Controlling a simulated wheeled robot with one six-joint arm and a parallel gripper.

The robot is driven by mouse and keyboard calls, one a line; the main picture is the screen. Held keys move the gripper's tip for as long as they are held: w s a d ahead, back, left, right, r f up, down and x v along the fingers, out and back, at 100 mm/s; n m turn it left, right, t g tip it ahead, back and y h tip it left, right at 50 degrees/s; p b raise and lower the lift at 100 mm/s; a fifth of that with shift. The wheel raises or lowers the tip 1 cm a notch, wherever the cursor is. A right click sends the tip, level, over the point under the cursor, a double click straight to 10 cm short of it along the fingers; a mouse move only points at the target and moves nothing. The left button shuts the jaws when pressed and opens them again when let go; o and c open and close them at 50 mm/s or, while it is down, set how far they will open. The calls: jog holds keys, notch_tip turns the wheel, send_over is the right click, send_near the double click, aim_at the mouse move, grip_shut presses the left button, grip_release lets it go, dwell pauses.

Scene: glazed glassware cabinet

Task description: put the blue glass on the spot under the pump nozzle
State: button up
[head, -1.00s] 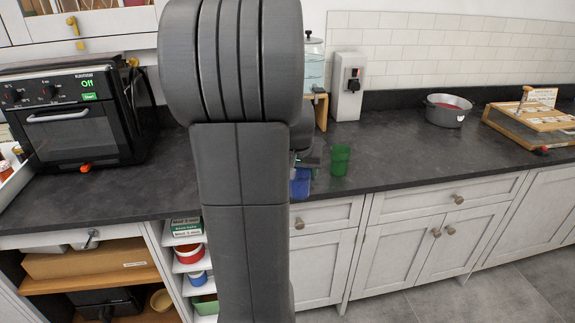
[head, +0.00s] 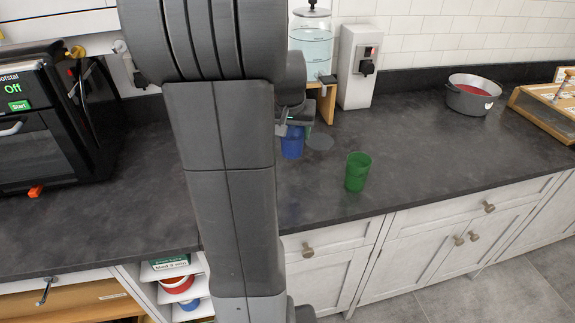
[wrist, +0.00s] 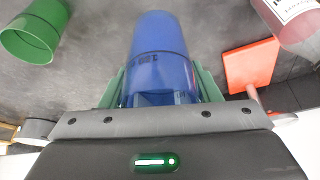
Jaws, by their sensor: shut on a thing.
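My gripper (wrist: 166,88) is shut on the blue glass (wrist: 160,50), with a green finger on each side of it. In the head view the blue glass (head: 292,143) shows upright, just right of my arm, over the back part of the dark counter. I cannot tell whether its base touches the counter. No pump nozzle can be clearly made out; my arm hides part of the counter. A red-orange square (wrist: 251,66) lies right of the glass in the wrist view.
A green glass (head: 357,172) stands nearer the counter front; it also shows in the wrist view (wrist: 30,35). A water dispenser (head: 311,45), a white switch box (head: 358,68) and a pot (head: 472,96) stand behind. A pink-filled container (wrist: 295,22) is at upper right in the wrist view.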

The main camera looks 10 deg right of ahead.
notch_tip(320, 180, down, 10)
jog(key=shift+r, duration=0.1)
dwell(0.4)
jog(key=shift+f, duration=0.2)
jog(key=o, duration=1.1)
jog(key=shift+r, duration=0.1)
